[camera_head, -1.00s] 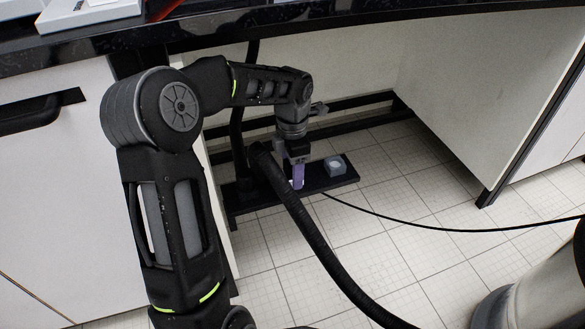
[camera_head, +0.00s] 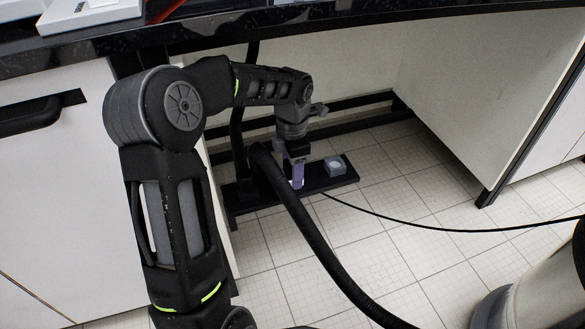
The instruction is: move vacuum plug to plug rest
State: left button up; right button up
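My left gripper (camera_head: 298,177) points down over a low black board (camera_head: 262,203) on the floor under the bench. A purple piece shows at its fingertips; I cannot tell whether it is part of the gripper or something between the fingers. A black cable (camera_head: 400,224) leaves the board close to the fingertips and runs right across the floor. The vacuum plug itself is not clearly visible. A small pale grey block (camera_head: 335,166) with a round top feature sits on the board, right of the gripper and apart from it; it may be the plug rest. My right gripper is not in view.
A thick black hose (camera_head: 305,228) curves across the floor in front of the board, close to the gripper. The black benchtop (camera_head: 400,14) hangs above. White cabinets stand at left and right. A beige cylinder (camera_head: 540,285) stands at lower right. Tiled floor is open right of the board.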

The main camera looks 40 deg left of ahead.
pick_arm(q)
grip_shut()
dwell(0.3)
jog(key=shift+o, duration=2.3)
grip_release()
jog(key=shift+r, duration=0.1)
